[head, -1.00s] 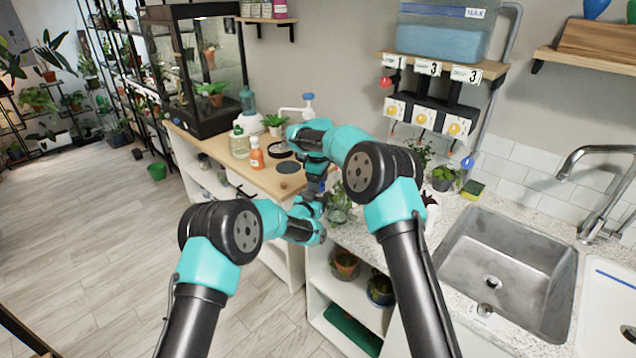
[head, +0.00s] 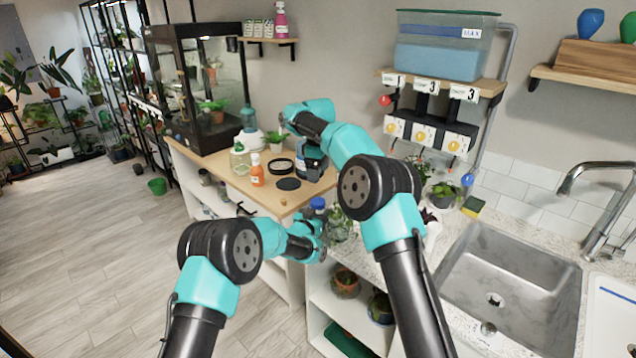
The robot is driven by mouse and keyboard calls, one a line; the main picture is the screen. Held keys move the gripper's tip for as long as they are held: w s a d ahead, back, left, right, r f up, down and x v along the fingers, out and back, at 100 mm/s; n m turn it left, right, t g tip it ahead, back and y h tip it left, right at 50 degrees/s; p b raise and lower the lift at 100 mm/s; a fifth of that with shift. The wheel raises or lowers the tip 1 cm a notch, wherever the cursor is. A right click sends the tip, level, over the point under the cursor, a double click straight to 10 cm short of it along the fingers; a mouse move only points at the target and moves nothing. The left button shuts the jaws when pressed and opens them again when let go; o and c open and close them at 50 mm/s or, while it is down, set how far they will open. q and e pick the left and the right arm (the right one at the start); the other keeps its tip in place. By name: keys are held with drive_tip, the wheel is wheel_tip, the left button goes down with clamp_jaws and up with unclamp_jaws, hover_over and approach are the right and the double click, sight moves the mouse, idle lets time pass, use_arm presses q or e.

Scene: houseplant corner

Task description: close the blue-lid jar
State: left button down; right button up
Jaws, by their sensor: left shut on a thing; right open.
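The blue lid (head: 317,202) shows at my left gripper, near the front edge of the wooden counter. It appears to sit on top of the jar. The jar body is mostly hidden by the gripper, and I cannot tell how tightly the lid sits. My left gripper (head: 316,222) is shut on the jar, low in the middle of the head view. My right gripper (head: 312,168) is open, above and behind the blue lid over the counter, apart from it.
The wooden counter (head: 240,184) bears an orange bottle (head: 257,174), a dark ring (head: 281,165), a dark disc (head: 288,184) and a small potted plant (head: 275,140). A leafy plant (head: 340,225) stands close right of the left gripper. A sink (head: 510,280) lies further right.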

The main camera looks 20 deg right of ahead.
drive_tip(key=shift+r, duration=0.45)
use_arm(q)
drive_tip(key=shift+c, duration=1)
unclamp_jaws()
drive_tip(key=v, duration=1.7)
drive_tip(key=shift+a, duration=0.2)
drive_tip(key=shift+s, duration=0.1)
